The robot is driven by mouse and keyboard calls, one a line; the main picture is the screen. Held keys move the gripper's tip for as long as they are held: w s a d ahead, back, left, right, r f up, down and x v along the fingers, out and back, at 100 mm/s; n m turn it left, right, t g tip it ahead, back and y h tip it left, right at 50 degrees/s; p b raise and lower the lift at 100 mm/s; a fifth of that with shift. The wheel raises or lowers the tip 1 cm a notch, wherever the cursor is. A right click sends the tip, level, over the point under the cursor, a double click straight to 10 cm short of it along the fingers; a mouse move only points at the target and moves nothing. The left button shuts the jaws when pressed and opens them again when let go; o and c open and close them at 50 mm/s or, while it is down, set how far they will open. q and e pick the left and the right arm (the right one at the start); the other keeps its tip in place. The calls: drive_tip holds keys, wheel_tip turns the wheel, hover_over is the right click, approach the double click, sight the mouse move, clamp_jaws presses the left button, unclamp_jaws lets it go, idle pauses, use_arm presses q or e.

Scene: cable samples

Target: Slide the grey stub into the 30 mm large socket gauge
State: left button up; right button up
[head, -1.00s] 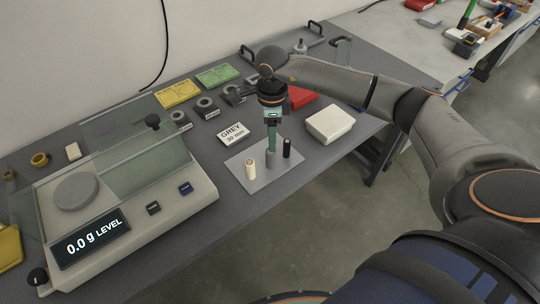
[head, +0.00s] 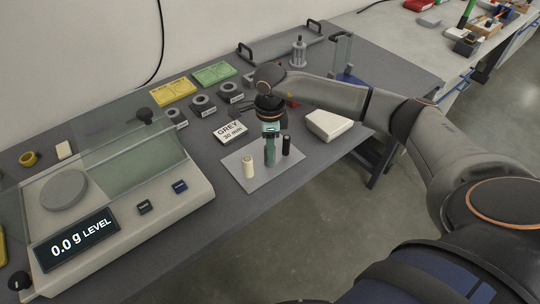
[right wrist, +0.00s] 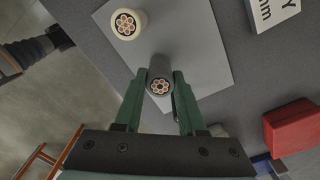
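The grey stub (right wrist: 160,82) stands upright on the pale plate (head: 245,180), its end with several coppery cores facing the wrist camera. My right gripper (right wrist: 161,78) points down over it, one green finger on each side, very close to the stub. Whether both fingers press on it is unclear. In the head view the right gripper (head: 269,160) hides most of the stub. Several dark socket gauges with round holes stand behind the plate, including one in the middle (head: 203,104); their labels are too small to read, so I cannot tell which is large. My left gripper is out of view.
A card (head: 229,132) reads "GREY 30 mm". A white box (head: 328,125) is at right, a scale (head: 120,205) reading 0.0 g at left. Yellow and green trays lie behind.

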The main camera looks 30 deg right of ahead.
clamp_jaws()
drive_tip(key=shift+r+p, duration=1.7)
drive_tip(key=shift+r, duration=0.85)
